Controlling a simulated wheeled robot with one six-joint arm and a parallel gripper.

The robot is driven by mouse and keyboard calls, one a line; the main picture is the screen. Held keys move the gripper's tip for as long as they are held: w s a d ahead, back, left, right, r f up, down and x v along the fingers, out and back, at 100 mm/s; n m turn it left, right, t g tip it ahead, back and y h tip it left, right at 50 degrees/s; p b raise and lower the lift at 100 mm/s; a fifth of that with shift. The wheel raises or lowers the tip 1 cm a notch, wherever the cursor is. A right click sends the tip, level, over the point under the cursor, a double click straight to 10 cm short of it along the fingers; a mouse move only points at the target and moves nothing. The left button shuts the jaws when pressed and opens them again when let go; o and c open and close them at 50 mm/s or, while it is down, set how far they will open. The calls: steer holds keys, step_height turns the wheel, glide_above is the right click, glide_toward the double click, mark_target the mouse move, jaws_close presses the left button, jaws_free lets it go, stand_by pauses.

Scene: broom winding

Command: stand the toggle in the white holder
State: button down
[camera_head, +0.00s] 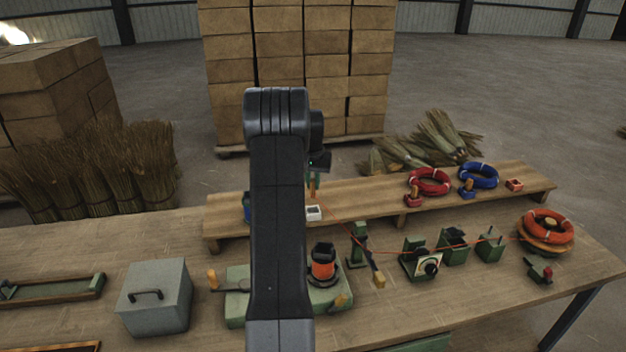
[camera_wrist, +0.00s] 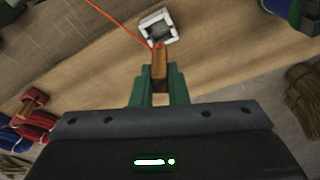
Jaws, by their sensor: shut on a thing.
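The toggle (camera_wrist: 159,64) is a small brown wooden peg with an orange cord at its far end. My gripper (camera_wrist: 159,78) is shut on it, a green finger on each side. In the head view the toggle (camera_head: 316,190) shows small beside my arm, above the raised shelf. The white holder (camera_head: 313,213) is a small square block with a dark recess, on the shelf. In the wrist view the white holder (camera_wrist: 170,37) lies just beyond the toggle's tip. The tip overlaps its near edge in the picture; I cannot tell whether they touch.
The orange cord (camera_head: 390,252) runs right past green guides to an orange coil (camera_head: 547,226). Red (camera_head: 429,181) and blue (camera_head: 478,175) coils stand farther right on the shelf (camera_head: 365,194). A green machine with an orange-and-black spool (camera_head: 323,264) stands in front. My arm hides part of the shelf.

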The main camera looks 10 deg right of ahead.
mark_target(313, 197)
steer(key=shift+f+b, duration=0.75)
steer(key=shift+f, duration=0.8)
steer(key=shift+f, duration=0.1)
steer(key=shift+f+b, duration=0.3)
steer(key=shift+f, duration=0.25)
steer(key=shift+f, duration=0.15)
steer(key=shift+f+b, duration=0.9)
steer(key=shift+f, duration=0.6)
steer(key=c, duration=1.3)
jaws_free()
steer(key=shift+c, duration=0.2)
